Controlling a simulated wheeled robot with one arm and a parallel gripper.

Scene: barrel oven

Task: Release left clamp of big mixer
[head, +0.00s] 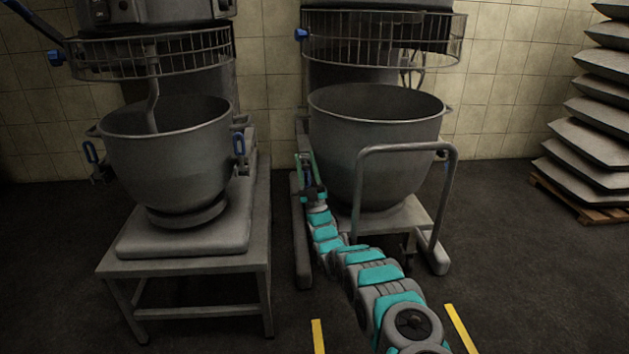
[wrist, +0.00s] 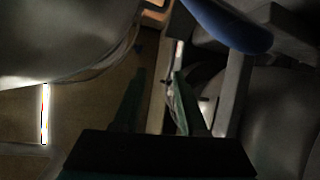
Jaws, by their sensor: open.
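The big mixer's bowl (head: 375,140) stands at the right in the head view, on its base behind a tubular frame. My gripper (head: 304,160) is at the left side of this bowl, at the end of my outstretched arm. In the wrist view my gripper (wrist: 157,85) is open, with two thin green fingers and nothing held between them. A blue handle (wrist: 230,25), apparently that of the left clamp, shows at the upper right of the wrist view, to the right of the fingers. In the head view my gripper largely hides the clamp.
A smaller mixer with a bowl (head: 170,150) stands on a metal table (head: 190,262) at the left, with blue clamp handles on its sides. The tubular frame (head: 405,149) rises right of my arm. Stacked sacks (head: 590,135) stand on a pallet at the far right.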

